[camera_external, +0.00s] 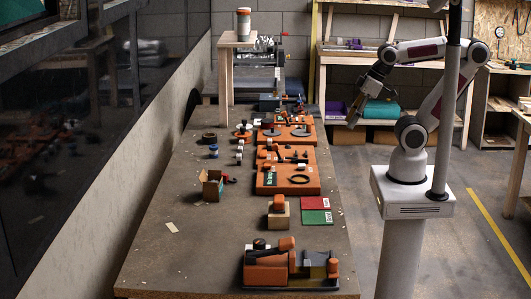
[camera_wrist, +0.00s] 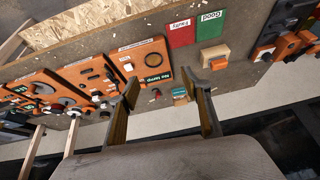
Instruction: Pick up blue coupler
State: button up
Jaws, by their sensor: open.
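The likely blue coupler (camera_external: 213,150) is a small blue piece with a pale part. It stands on the left half of the workbench (camera_external: 190,245), behind the small cardboard box (camera_external: 212,185) in the outside view. I cannot make it out in the wrist view, where a finger may hide it. My gripper (camera_external: 355,113) is raised to the right of the bench, well apart from the piece. In the wrist view my gripper (camera_wrist: 166,90) has its two fingers spread wide with nothing held between them.
Orange trays (camera_external: 310,182) with dark parts lie along the bench's right half. Red (camera_external: 314,203) and green (camera_external: 317,218) cards, an orange-topped wooden block (camera_external: 279,214) and an orange-and-black fixture (camera_external: 290,266) are nearer. A raised wooden stand (camera_external: 229,40) is at the back. The bench's front left is mostly clear.

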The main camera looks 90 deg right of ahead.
jog(key=w+a+m+y, duration=0.3)
jog(key=w+m, duration=0.1)
jog(key=w, duration=0.3)
jog(key=w+a+m+y, duration=0.2)
jog(key=w+m, duration=0.3)
jog(key=w, duration=0.2)
jog(key=w+d+f+m+t+y, duration=0.1)
jog(key=w+d+m+t, duration=0.1)
jog(key=w+d+m, duration=0.45)
jog(key=w+d+f+m+t+y, duration=0.1)
jog(key=w+f+m, duration=0.15)
jog(key=w, duration=0.75)
jog(key=w+d+f+m+t+h, duration=0.1)
jog(key=w+d+f+m+h, duration=0.1)
jog(key=d+f+m, duration=0.4)
jog(key=w+d+f+m+t+h, duration=0.2)
jog(key=w+d+f+m, duration=0.3)
jog(key=d, duration=0.9)
jog(key=w+d+f+m+t+h, duration=0.2)
jog(key=d+f+m, duration=0.4)
jog(key=d, duration=0.4)
jog(key=shift+w+d+f+m+h, duration=0.15)
jog(key=shift+w+h, duration=0.25)
jog(key=shift+w+d+f+m+h, duration=0.15)
jog(key=shift+w+h, duration=0.25)
